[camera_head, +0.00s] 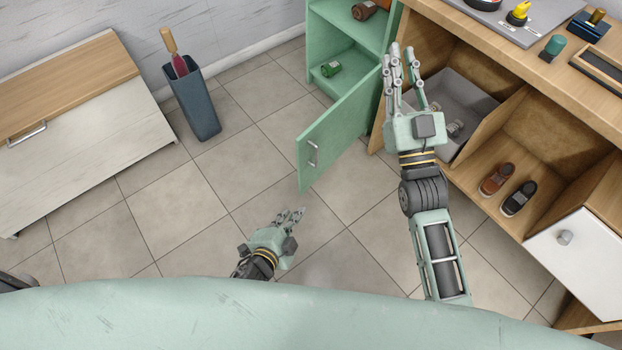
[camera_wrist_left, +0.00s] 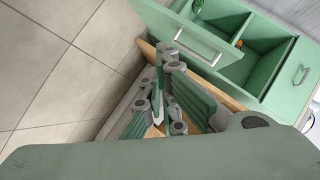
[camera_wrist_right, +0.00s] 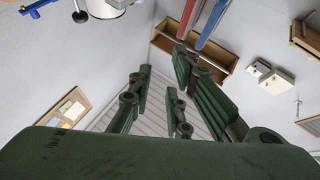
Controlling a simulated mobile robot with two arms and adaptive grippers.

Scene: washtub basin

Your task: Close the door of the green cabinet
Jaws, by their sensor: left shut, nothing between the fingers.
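The green cabinet (camera_head: 341,25) stands at the top middle of the head view. Its door (camera_head: 338,138) is open and swung out toward me, with a metal handle (camera_head: 313,153) on its outer face. In the left wrist view, the door (camera_wrist_left: 187,33) and the open cabinet (camera_wrist_left: 262,48) show beyond the fingers. My left gripper (camera_head: 299,213) is shut and empty, low in the head view and apart from the door. My right gripper (camera_head: 403,62) looks open and empty. It overlaps the door's hinge side in the head view; contact cannot be told.
A green bottle (camera_head: 331,69) lies inside the cabinet. A wooden workbench (camera_head: 470,27) stands right of it, with a grey bin (camera_head: 468,88) and shoes (camera_head: 497,178) on its shelves. A dark blue holder (camera_head: 193,104) stands at left. The tiled floor (camera_head: 240,150) left of the door is clear.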

